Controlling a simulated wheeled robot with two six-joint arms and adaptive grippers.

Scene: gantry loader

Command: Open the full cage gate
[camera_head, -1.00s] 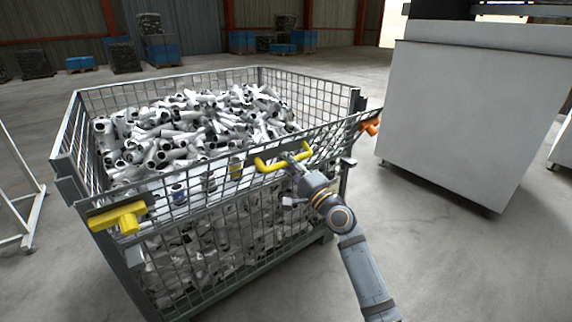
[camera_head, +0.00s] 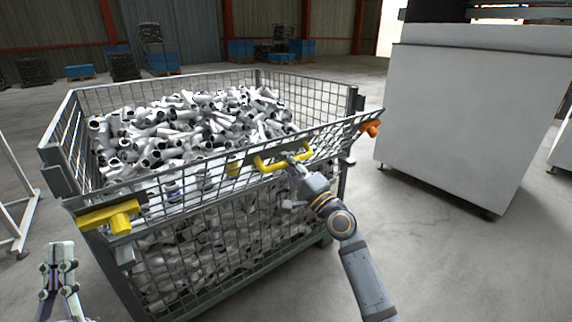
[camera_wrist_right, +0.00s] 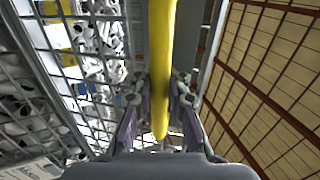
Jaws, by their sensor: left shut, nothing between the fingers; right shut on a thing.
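The full cage (camera_head: 238,250) is a grey wire-mesh box heaped with white and grey tubular parts. Its gate (camera_head: 215,172), the upper front mesh panel, tilts outward at the top, away from the box. A yellow handle (camera_head: 262,163) sits at the middle of the gate. My right gripper (camera_head: 296,166) is shut on this handle; in the right wrist view the yellow bar (camera_wrist_right: 161,75) runs between its fingers (camera_wrist_right: 160,112). My left gripper (camera_head: 60,262) is shut and empty, left of the cage.
A large light-grey machine cabinet (camera_head: 450,120) stands right of the cage. A white frame (camera_head: 18,200) stands at the left edge. Blue crates (camera_head: 240,48) and dark stacks are far back. Floor in front of the cabinet is clear.

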